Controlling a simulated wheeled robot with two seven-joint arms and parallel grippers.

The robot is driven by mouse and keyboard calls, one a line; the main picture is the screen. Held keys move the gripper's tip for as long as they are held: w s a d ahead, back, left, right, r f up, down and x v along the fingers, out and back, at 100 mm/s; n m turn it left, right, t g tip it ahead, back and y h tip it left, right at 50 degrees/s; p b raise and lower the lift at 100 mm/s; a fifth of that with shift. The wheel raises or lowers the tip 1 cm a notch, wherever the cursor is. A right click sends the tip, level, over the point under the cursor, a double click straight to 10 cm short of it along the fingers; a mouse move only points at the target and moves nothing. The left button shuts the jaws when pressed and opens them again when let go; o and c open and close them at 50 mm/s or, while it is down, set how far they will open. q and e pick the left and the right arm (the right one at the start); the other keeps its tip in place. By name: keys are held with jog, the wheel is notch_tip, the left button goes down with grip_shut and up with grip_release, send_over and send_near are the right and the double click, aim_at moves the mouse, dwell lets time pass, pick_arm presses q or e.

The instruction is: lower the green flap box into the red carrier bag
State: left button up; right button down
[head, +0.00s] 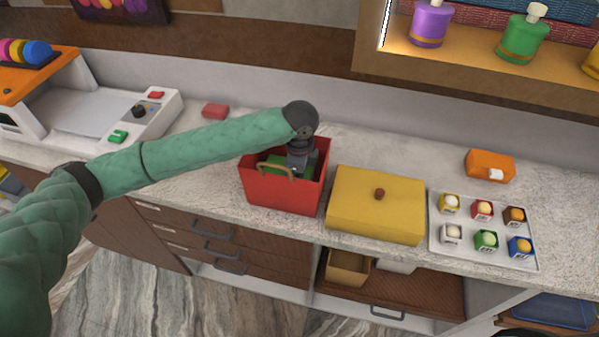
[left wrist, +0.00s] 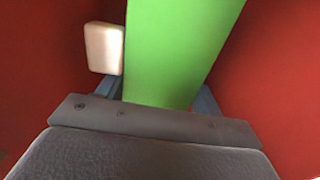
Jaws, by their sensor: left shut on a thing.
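The red carrier bag (head: 283,193) stands upright on the counter with its top open and a tan handle at its front. The green flap box (head: 276,163) is inside the bag's mouth, below the rim, partly hidden by my gripper and the bag wall. My left gripper (head: 294,172) reaches down into the bag and is shut on the box. In the left wrist view the green box (left wrist: 178,50) fills the middle between my fingers, with red bag walls (left wrist: 275,90) on both sides. Whether the box touches the bag's bottom cannot be seen. My right gripper is not in view.
A yellow box with a knob (head: 375,205) stands close to the bag's right. Beyond it are a tray of small sweets (head: 484,262) and an orange box (head: 490,166). A white and orange machine (head: 95,110) and a red block (head: 215,111) are at left.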

pick_arm(q)
jog(key=shift+p, duration=0.45)
jog(key=o, duration=1.1)
jog(key=c, duration=0.4)
jog(key=shift+r, duration=0.15)
jog(key=shift+r+p, duration=2.2)
jog(key=shift+r, duration=0.1)
